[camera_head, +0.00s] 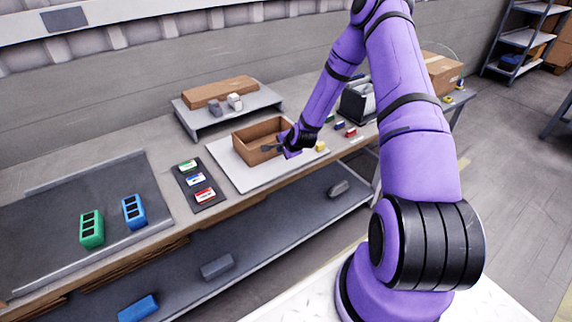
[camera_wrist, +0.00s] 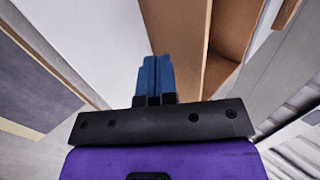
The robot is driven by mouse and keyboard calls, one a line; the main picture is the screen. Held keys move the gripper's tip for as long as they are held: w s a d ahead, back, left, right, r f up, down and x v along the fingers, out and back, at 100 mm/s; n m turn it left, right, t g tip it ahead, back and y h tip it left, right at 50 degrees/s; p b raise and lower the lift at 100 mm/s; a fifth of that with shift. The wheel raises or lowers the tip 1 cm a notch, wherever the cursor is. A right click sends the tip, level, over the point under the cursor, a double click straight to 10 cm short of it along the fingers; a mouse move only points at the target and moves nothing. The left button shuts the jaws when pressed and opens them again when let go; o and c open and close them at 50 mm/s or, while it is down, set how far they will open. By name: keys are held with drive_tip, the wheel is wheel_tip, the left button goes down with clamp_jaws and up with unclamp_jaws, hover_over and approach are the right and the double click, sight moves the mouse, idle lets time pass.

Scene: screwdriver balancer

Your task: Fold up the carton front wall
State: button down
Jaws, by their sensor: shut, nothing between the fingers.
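The brown carton (camera_head: 246,153) stands open at the top on a white board (camera_head: 228,165) on the bench. Its near side shows as an upright brown panel in the head view. My gripper (camera_head: 268,148) is at the carton's near right side, its fingers pointing left along the front wall. In the wrist view the blue fingers (camera_wrist: 157,75) are together and empty. A brown carton panel (camera_wrist: 178,28) lies right beside and beyond them, with the carton's inside (camera_wrist: 236,28) to its right. I cannot tell whether the fingers touch the panel.
A raised grey shelf (camera_head: 205,120) with a flat brown box (camera_head: 220,90) stands behind the carton. A dark tray (camera_head: 202,187) with small coloured pieces lies to the left. Small coloured blocks lie right of the carton.

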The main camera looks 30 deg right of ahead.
drive_tip(key=shift+s, duration=0.1)
drive_tip(key=shift+s, duration=0.6)
wheel_tip(320, 180, up, 7)
idle(0.5)
